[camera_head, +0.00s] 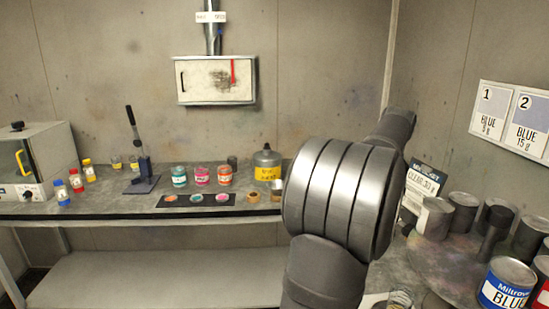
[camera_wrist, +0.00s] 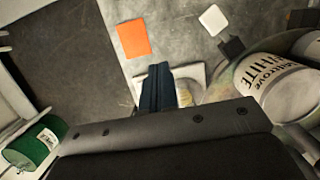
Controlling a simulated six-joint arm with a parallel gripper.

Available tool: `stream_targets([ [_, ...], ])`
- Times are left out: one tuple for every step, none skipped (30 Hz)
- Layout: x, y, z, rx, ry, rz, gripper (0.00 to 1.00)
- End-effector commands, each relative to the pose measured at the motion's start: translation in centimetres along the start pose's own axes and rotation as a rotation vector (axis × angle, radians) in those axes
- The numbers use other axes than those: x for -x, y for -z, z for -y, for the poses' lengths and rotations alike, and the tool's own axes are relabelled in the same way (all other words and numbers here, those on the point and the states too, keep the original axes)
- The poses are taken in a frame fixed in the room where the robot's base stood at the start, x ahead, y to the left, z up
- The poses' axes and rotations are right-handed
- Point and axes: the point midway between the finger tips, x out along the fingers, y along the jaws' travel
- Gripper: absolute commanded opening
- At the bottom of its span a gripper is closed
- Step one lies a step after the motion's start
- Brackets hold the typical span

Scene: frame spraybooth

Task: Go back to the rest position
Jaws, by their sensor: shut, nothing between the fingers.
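My gripper (camera_wrist: 158,82) shows in the wrist view with its two dark fingers together and nothing between them. The fingertips are over a pale, square-looking object (camera_wrist: 196,74), which they partly cover; I cannot tell whether they touch it. In the head view my grey arm fills the middle right, and the gripper itself is hidden or cannot be made out.
In the wrist view a white-labelled can (camera_wrist: 285,88) stands close on the right, and a green container (camera_wrist: 32,146) lies lower left. An orange square (camera_wrist: 133,38) is flat on the grey surface. In the head view, jars (camera_head: 203,176) and a lever press (camera_head: 141,165) stand on the bench; a blue-labelled can (camera_head: 507,287) is at right.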

Motion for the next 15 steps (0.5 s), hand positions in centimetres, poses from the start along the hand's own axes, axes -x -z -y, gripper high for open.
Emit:
stream_targets([
  [-0.1, 0.0, 0.0, 0.0, 0.0, 0.0, 0.0],
  [-0.2, 0.0, 0.0, 0.0, 0.0, -0.001, 0.0],
  [-0.4, 0.1, 0.1, 0.0, 0.0, -0.001, 0.0],
  [-0.6, 0.1, 0.1, 0.0, 0.0, -0.001, 0.0],
  [-0.9, 0.1, 0.2, 0.0, 0.0, -0.001, 0.0],
  [-1.4, 0.2, 0.3, 0.0, -0.001, -0.002, 0.0],
  [-1.8, 0.2, 0.4, -0.001, -0.002, -0.003, 0.0],
  [-2.3, 0.3, 0.5, -0.001, -0.002, -0.003, 0.0],
  [-2.9, 0.4, 0.6, -0.001, -0.002, -0.003, 0.0],
  [-3.5, 0.5, 0.7, -0.001, -0.002, -0.003, 0.0],
  [-4.0, 0.5, 0.9, -0.002, -0.002, -0.003, 0.0],
  [-4.8, 0.7, 1.0, -0.002, -0.002, -0.004, 0.0],
  [-5.5, 0.7, 1.2, -0.002, -0.002, -0.004, 0.0],
  [-6.0, 0.8, 1.3, -0.002, -0.002, -0.003, 0.0],
  [-6.8, 0.9, 1.5, -0.001, -0.002, -0.004, 0.0],
])
